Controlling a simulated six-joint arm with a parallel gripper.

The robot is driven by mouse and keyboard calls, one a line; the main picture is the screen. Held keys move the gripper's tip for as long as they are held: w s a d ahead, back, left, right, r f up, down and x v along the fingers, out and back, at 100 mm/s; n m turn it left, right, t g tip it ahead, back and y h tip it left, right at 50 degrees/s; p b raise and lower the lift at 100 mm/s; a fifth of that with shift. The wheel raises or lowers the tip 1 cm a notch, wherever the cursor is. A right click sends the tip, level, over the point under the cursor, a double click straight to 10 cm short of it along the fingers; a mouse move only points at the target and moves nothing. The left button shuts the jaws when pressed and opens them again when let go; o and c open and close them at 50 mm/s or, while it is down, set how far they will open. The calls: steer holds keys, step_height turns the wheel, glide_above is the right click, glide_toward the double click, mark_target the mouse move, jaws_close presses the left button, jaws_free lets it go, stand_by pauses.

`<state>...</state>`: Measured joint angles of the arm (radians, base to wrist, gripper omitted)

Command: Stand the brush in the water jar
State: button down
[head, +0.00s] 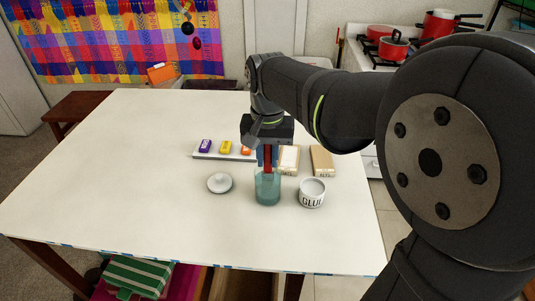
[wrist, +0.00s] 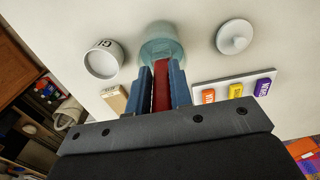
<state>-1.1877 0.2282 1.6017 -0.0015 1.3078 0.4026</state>
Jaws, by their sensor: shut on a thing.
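The water jar (head: 267,192) is a teal, see-through jar standing upright on the white table. It also shows at the top of the wrist view (wrist: 162,47). My gripper (head: 267,157) is right above the jar, pointing down, with blue fingers. It is shut on the red brush (wrist: 161,88), which is held upright between the fingers. In the head view the red brush (head: 267,164) reaches down to the jar's mouth. Its lower end is hard to make out, and I cannot tell how deep it is in the jar.
A white GLUE pot (head: 312,199) stands close right of the jar; a round white lid (head: 220,184) lies left. Behind are a pale tray (head: 215,155) with purple, yellow and orange paints and two tan boxes (head: 322,161). The table's left side is clear.

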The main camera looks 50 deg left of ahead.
steer(key=shift+f, duration=0.45)
steer(key=c, duration=1.2)
jaws_free()
steer(key=shift+r, duration=0.2)
step_height(320, 180, up, 9)
steer(key=shift+f, duration=0.15)
steer(key=shift+f, duration=0.1)
stand_by(0.7)
steer(key=shift+f, duration=3.25)
steer(key=shift+r, duration=0.1)
